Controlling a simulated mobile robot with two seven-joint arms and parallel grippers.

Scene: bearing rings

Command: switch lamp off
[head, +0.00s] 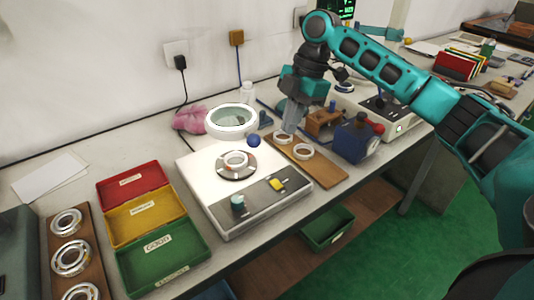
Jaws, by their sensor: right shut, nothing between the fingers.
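A round magnifier lamp (231,109) with a thick white rim stands behind the white inspection unit (196,183). Its lens looks pale, and I cannot tell from this whether it is lit. A blue ball (254,140) sits at its lower right, and I cannot tell whether it belongs to the lamp. My right gripper (289,128) points down, shut and empty, to the right of the lamp and apart from it. Its tips are close above or behind the wooden board with rings. My left gripper is not in view.
A wooden board (325,174) with rings and a blue device (352,142) lie right. Red, yellow and green trays (162,260) stand left.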

